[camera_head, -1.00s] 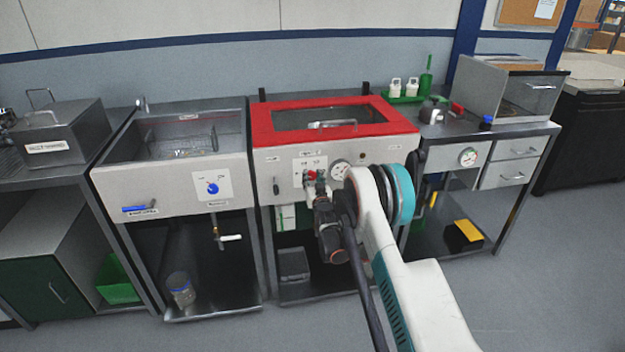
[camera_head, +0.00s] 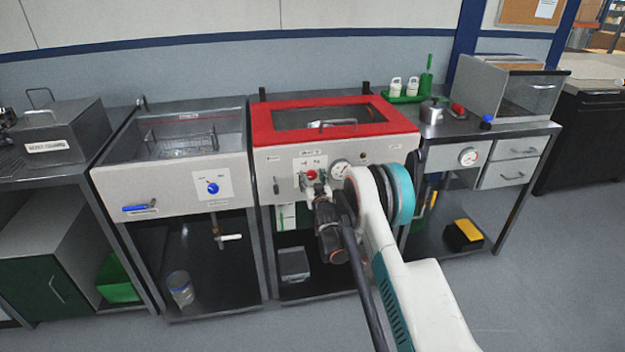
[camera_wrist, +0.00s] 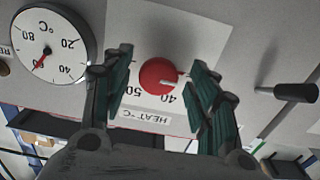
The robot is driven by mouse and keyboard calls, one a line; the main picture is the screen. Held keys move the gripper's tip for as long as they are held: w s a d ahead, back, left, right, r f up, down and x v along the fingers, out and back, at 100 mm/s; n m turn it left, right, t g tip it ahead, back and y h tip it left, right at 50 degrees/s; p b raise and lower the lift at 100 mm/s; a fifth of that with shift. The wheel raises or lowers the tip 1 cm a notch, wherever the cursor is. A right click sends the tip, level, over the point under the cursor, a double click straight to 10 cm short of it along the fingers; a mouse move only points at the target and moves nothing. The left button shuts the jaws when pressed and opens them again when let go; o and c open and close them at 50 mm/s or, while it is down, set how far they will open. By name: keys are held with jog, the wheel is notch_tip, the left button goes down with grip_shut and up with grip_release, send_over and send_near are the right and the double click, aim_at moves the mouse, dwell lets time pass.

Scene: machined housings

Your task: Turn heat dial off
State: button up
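The red heat dial (camera_wrist: 159,76) sits on a pale panel above an upside-down "HEAT °C" label (camera_wrist: 145,114) in the wrist view. Its white mark points right, near the "40" print. My gripper (camera_wrist: 160,64) is open, with one green-padded finger on each side of the dial and visible gaps between. Whether the fingertips reach the dial's depth is hard to tell. In the head view, the dial (camera_head: 311,174) shows on the front of the red-rimmed unit (camera_head: 395,117), with my gripper (camera_head: 317,184) just in front, partly hidden by my wrist.
A round temperature gauge (camera_wrist: 52,45) is left of the dial in the wrist view, and a black lever handle (camera_wrist: 290,92) is to the right. A sink-like unit with a blue knob (camera_head: 213,188) stands left of the red-rimmed unit. Open floor lies in front.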

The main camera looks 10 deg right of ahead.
jog(key=s, duration=1.2)
jog(key=s+r+g, duration=0.3)
jog(key=s+r, duration=0.3)
jog(key=r, duration=0.5)
jog(key=s+r+g, duration=0.2)
jog(key=s+r, duration=0.5)
jog(key=r, duration=0.5)
jog(key=s+g, duration=0.6)
jog(key=s, duration=2.9)
jog(key=shift+s+f, duration=0.3)
jog(key=shift+s, duration=0.05)
